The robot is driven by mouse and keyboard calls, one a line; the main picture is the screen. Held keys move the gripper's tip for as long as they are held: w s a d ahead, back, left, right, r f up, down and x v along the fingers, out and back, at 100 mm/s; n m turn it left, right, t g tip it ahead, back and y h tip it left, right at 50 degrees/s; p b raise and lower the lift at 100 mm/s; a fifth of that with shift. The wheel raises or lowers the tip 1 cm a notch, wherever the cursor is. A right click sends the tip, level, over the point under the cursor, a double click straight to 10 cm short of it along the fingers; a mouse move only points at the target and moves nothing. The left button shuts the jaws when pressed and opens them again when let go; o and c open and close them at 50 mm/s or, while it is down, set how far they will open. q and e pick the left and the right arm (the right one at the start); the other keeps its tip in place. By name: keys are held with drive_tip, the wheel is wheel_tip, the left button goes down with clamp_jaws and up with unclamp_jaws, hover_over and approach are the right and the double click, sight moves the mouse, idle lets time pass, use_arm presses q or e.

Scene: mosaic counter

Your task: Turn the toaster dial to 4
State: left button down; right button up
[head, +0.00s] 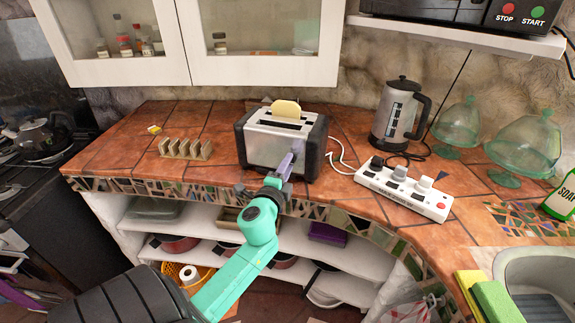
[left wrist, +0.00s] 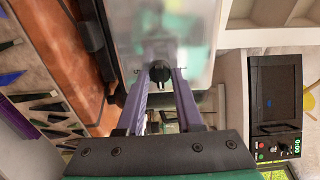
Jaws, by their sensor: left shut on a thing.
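The toaster (head: 262,148), silver with black ends and a pale bread slice (head: 285,109) in its top, stands on the tiled counter. My left gripper (head: 295,150) is at the right part of its front face. In the left wrist view, the gripper's purple fingers (left wrist: 160,78) are closed around a small dark dial (left wrist: 159,70) on the shiny toaster face (left wrist: 180,25). In the head view the fingers hide the dial. I cannot read any dial numbers or its setting. My right gripper is not in view.
A toast rack (head: 186,149) stands left of the toaster. A white power strip (head: 403,189) and a kettle (head: 395,112) are to the right, with glass domes (head: 460,122) farther right. Open shelves (head: 295,243) lie below the counter edge.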

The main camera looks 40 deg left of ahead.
use_arm(q)
drive_tip(key=m, duration=0.4)
drive_tip(key=shift+m+p, duration=0.3)
drive_tip(key=shift+p, duration=0.1)
drive_tip(key=m+p, duration=0.1)
drive_tip(key=m, duration=0.3)
drive_tip(key=shift+m, duration=0.3)
drive_tip(key=c, duration=0.5)
unclamp_jaws()
drive_tip(key=shift+c, duration=0.2)
drive_tip(key=shift+s, duration=0.1)
drive_tip(key=b+v, duration=0.5)
drive_tip(key=v, duration=0.9)
drive_tip(key=shift+s, duration=0.15)
